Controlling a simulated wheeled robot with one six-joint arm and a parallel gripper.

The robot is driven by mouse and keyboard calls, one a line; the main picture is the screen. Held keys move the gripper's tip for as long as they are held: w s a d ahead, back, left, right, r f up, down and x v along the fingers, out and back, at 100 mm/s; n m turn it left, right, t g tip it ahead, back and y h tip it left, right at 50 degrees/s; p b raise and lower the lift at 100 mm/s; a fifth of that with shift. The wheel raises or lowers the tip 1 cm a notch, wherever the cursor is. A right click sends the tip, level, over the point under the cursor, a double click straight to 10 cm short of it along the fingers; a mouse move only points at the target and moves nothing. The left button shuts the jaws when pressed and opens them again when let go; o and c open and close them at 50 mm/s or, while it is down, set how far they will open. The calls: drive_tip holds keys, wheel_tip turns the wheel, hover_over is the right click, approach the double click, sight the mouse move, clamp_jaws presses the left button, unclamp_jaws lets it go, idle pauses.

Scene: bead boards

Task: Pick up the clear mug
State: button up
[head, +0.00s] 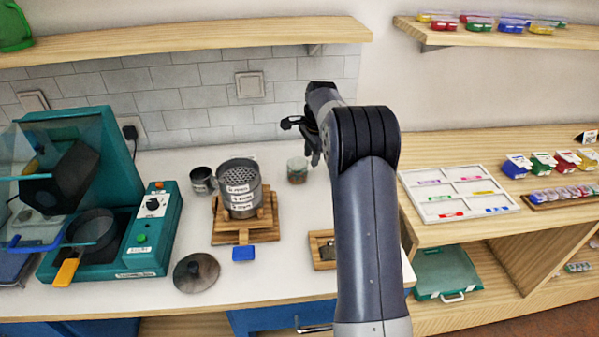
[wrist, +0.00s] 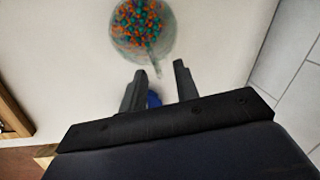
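The clear mug (head: 297,170) stands on the white counter, to the left of my arm. In the wrist view the clear mug (wrist: 142,30) shows from above, holding many orange and green beads, with its handle pointing down the picture towards my fingers. My gripper (head: 312,150) is above the counter near the mug, partly hidden by my arm. In the wrist view my gripper (wrist: 159,72) is open, and the mug lies beyond the fingertips, apart from them. A small blue patch shows between the fingers; I cannot tell what it is.
A sieve stack (head: 240,190) stands on a wooden stand, with a dark metal cup (head: 203,180) to its left. A round lid (head: 196,272) and a small wooden tray (head: 322,250) lie nearer the front. A teal machine (head: 150,230) fills the left. The counter around the mug is mostly clear.

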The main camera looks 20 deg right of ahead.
drive_tip(key=f, duration=0.3)
drive_tip(key=shift+w+a+f, duration=0.1)
drive_tip(key=shift+w, duration=0.1)
drive_tip(key=shift+c, duration=0.2)
clamp_jaws()
